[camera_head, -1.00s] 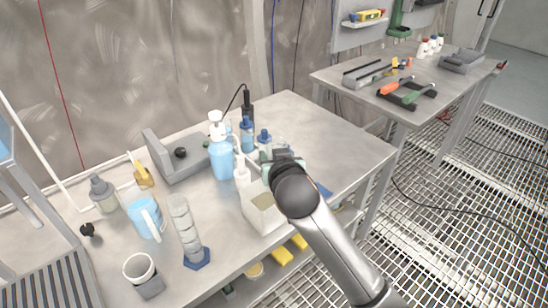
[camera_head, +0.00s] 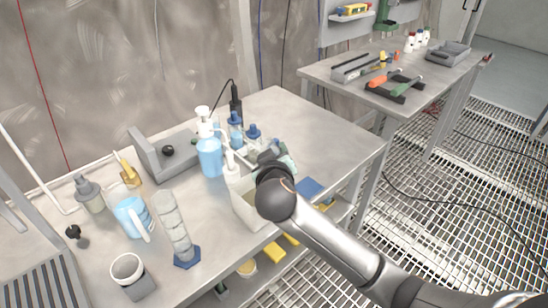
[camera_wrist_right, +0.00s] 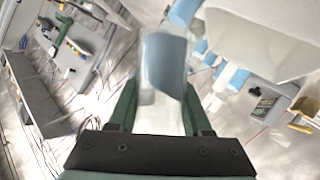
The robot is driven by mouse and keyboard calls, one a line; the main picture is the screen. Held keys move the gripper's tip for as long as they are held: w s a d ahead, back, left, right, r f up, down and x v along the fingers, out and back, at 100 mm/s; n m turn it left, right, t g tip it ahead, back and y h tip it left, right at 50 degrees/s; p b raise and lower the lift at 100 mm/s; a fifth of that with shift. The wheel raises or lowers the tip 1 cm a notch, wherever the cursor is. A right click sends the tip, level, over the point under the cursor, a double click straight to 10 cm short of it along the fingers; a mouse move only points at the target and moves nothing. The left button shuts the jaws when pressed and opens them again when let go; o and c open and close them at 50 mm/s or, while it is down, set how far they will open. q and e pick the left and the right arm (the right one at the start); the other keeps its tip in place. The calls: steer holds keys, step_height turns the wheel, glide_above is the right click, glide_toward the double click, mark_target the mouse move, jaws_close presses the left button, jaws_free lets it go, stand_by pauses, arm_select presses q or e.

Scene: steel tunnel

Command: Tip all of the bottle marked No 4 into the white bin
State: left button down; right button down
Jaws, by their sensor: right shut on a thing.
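My right gripper (camera_head: 272,157) is over the right part of the white bin (camera_head: 246,212) near the table's front edge. In the right wrist view its green fingers (camera_wrist_right: 158,110) are shut on a translucent bottle with a blue part (camera_wrist_right: 163,62). That view is strongly tilted, so the wrist is turned over. The bottle is mostly hidden behind my wrist in the head view. No number is readable on it, and I cannot tell whether anything is flowing out. My left gripper is not in view.
A measuring cylinder (camera_head: 172,225), a blue jug (camera_head: 133,217) and a cup (camera_head: 127,268) are at left. The table's back right is clear.

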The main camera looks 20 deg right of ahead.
steer(key=shift+s+d+n+h+p, duration=0.1)
steer(key=shift+d+n+h+p, duration=0.25)
steer(key=shift+n+p, duration=0.3)
steer(key=shift+a, duration=0.1)
steer(key=shift+n+h, duration=0.25)
steer(key=shift+p, duration=0.3)
steer(key=shift+d+f+n+t+h, duration=0.1)
steer(key=shift+d+n+t+h, duration=0.25)
steer(key=shift+n, duration=0.35)
